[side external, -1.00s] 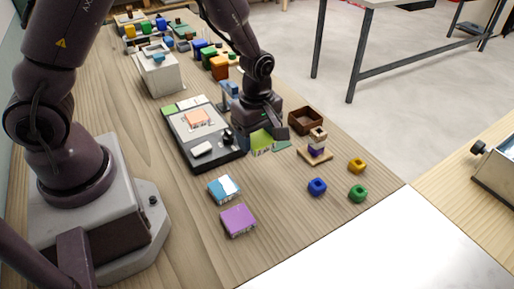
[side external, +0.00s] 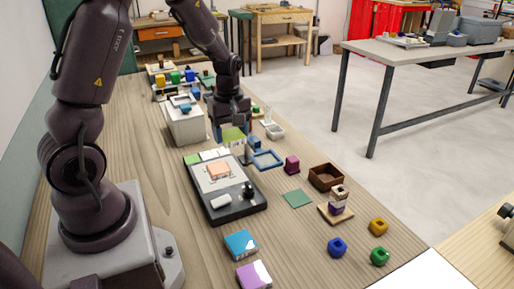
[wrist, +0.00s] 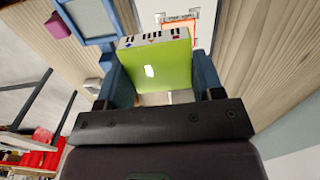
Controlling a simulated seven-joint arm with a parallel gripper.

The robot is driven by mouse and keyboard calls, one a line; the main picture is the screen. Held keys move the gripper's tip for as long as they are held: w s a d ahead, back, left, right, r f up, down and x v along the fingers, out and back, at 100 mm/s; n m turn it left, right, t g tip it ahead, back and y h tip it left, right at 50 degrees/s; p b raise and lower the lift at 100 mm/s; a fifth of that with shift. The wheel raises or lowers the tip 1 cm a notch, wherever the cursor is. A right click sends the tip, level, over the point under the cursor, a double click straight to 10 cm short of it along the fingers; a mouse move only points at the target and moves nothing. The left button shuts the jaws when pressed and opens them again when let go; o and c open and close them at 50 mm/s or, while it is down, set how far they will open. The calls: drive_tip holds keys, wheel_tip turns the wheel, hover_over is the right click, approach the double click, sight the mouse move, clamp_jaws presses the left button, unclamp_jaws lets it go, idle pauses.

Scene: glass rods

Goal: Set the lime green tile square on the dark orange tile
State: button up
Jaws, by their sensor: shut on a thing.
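The lime green tile (side external: 232,135) is held in my gripper (side external: 231,127), above the far end of a dark tray with a pale panel. In the wrist view the lime green tile (wrist: 155,65) stands between the two blue fingers of my gripper (wrist: 162,82), its patterned edge facing up in the picture. The orange tile (side external: 219,169), salmon-orange on top, lies on the tray's panel, nearer the side camera than the held tile. In the wrist view only an orange edge (wrist: 180,23) shows beyond the held tile.
The tray (side external: 232,213) also carries a white block (side external: 220,203) and a black knob (side external: 248,189). A white box (side external: 184,126) stands behind left. A blue tile (side external: 241,244) lies in front.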

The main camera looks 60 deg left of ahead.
drive_tip(key=s+a, duration=0.3)
drive_tip(key=a, duration=0.2)
hover_over(218, 167)
wheel_tip(218, 167, down, 4)
drive_tip(key=shift+f, duration=3.3)
drive_tip(key=o, duration=1.1)
drive_tip(key=shift+r, duration=0.1)
